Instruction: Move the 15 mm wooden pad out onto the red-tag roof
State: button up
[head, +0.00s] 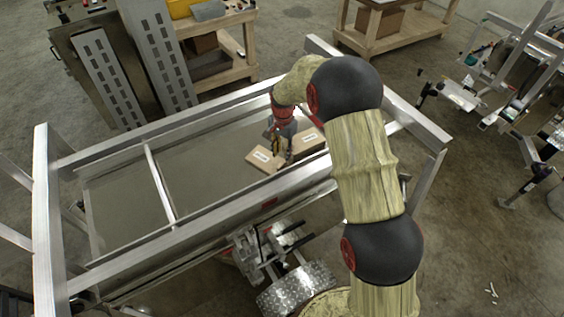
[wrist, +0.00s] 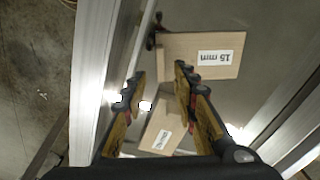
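The 15 mm wooden pad (wrist: 205,54) is a light brown block with a white label, at the upper middle of the wrist view. A second labelled wooden pad (wrist: 160,130) lies nearer, partly behind my fingers; I cannot read its label. In the head view, one pad (head: 264,162) and another (head: 308,143) lie on the trailer bed; their labels are too small to read there. My gripper (wrist: 158,88) is open, its fingers apart, with nothing visibly held. In the head view it hangs over the pads (head: 284,153). I cannot make out a red-tag roof.
The trailer's aluminium rails (head: 220,217) surround the bed. A small red mark (head: 270,202) is on the near rail. A diamond-plate fender (head: 295,290) is below it. The bed's left part (head: 120,205) is clear. Wooden benches (head: 390,35) stand behind.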

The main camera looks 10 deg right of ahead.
jog(key=s+d+r+n+t, duration=0.1)
jog(key=s+d+r, duration=0.1)
jog(key=s+r, duration=0.45)
jog(key=s+d+r+n+t, duration=0.1)
jog(key=s+r+n, duration=0.15)
jog(key=r, duration=0.75)
jog(key=s+d+r+n, duration=0.1)
jog(key=s+d+r, duration=0.1)
jog(key=s+r, duration=0.5)
jog(key=s+d+r+n+t, duration=0.1)
jog(key=s+d+r+n, duration=0.1)
jog(key=s, duration=0.9)
jog(key=s+d+r+n+t, duration=0.1)
jog(key=s+r+n+t, duration=0.1)
jog(key=s, duration=0.9)
jog(key=shift+s+d+r+b, duration=0.2)
jog(key=shift+d+r+b, duration=0.15)
jog(key=shift+r, duration=0.45)
jog(key=shift+n, duration=0.25)
notch_tip(320, 180, down, 26)
jog(key=b, duration=2.5)
jog(key=shift+r+b, duration=0.15)
jog(key=shift+b, duration=0.25)
